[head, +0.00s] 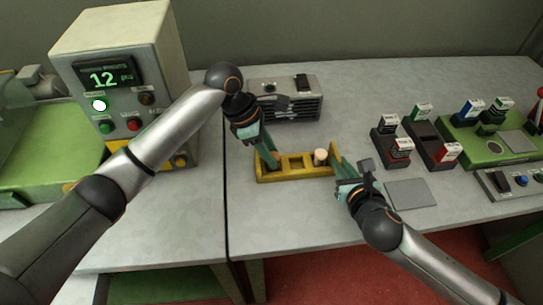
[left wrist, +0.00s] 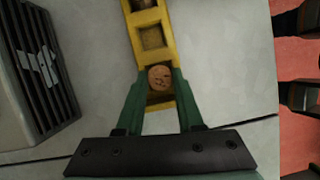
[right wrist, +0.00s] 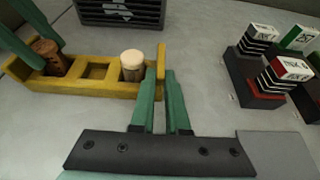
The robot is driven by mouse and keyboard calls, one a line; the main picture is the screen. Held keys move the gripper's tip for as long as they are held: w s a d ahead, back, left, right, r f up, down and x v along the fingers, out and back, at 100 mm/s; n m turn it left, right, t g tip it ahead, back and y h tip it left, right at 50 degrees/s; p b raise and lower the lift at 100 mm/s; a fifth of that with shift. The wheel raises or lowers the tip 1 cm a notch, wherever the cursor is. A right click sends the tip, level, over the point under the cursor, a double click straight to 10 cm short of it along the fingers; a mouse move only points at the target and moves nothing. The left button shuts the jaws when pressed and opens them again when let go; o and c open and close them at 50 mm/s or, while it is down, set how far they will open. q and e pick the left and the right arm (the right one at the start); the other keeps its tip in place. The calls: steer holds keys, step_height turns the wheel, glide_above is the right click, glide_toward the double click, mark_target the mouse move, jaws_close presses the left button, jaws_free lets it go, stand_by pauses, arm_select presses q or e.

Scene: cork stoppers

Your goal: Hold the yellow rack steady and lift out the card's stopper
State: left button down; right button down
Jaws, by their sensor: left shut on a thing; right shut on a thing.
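The yellow rack (head: 293,174) stands on the grey table; its front wall shows in the right wrist view (right wrist: 85,88). A dark brown stopper (left wrist: 159,77) sits in its left slot, seen also in the right wrist view (right wrist: 50,58). A pale stopper (head: 320,157) stands upright in the right slot (right wrist: 132,65). The middle slot is empty. My left gripper (head: 268,160) is shut on the brown stopper, which is still within the rack. My right gripper (head: 341,166) is shut on the rack's right end wall, beside the pale stopper. I cannot make out a card marking a stopper.
A vented grey box (head: 290,100) stands behind the rack. A display unit (head: 118,85) reading 12 is at left. Labelled blocks (head: 398,150), a green tray (head: 480,150) and a flat grey plate (head: 408,194) lie at right. The table in front of the rack is clear.

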arm_select(q)
step_height(320, 180, up, 9)
steer(key=shift+r, duration=0.15)
arm_select(e)
steer(key=c, duration=0.8)
jaws_free()
steer(key=shift+c, duration=0.2)
steer(key=v, duration=1.2)
steer(key=shift+s+f, duration=0.1)
